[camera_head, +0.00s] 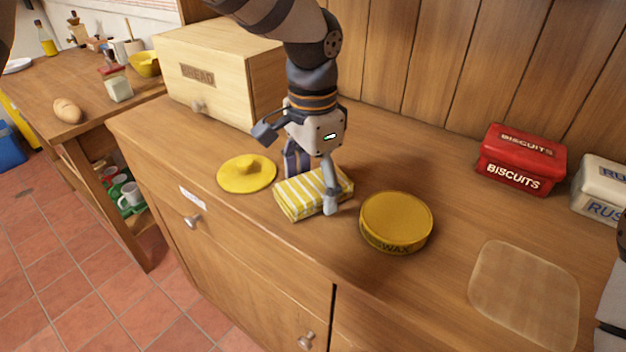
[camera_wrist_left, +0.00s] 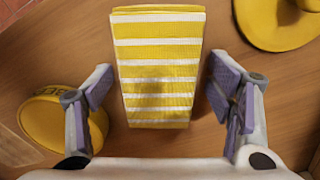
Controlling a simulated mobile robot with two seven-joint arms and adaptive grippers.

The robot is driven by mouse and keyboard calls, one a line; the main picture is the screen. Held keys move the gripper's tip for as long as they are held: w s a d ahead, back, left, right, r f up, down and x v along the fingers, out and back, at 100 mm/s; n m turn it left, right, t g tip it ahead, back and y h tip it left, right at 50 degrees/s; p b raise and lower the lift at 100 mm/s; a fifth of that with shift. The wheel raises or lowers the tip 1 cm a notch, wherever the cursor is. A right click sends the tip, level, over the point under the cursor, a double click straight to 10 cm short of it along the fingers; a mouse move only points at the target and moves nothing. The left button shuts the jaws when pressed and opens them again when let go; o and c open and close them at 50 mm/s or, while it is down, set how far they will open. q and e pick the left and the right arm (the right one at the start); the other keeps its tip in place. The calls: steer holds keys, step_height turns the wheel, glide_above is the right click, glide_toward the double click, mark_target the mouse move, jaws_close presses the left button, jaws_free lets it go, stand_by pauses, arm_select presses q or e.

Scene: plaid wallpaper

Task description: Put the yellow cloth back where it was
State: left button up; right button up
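The yellow cloth (camera_head: 300,200) is folded, with white stripes, and lies on the wooden counter between a yellow lid with a knob (camera_head: 247,175) and a round yellow beeswax tin (camera_head: 396,222). My left gripper (camera_head: 311,182) is over the cloth, pointing down. In the left wrist view the cloth (camera_wrist_left: 160,65) lies between the two spread fingers (camera_wrist_left: 160,95), with a gap on each side, so the gripper is open. A grey and dark part of my right arm shows at the right edge of the head view; its fingers cannot be made out.
A wooden bread box (camera_head: 220,75) stands behind my left gripper. A red biscuits tin (camera_head: 522,160) and a white tin (camera_head: 603,187) stand at the back right. A pale, rounded square patch (camera_head: 524,295) lies on the counter at the front right, with nothing on it.

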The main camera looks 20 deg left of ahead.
mark_target(313, 184)
arm_select(q)
steer(key=shift+r, duration=0.1)
step_height(313, 184, up, 12)
stand_by(0.4)
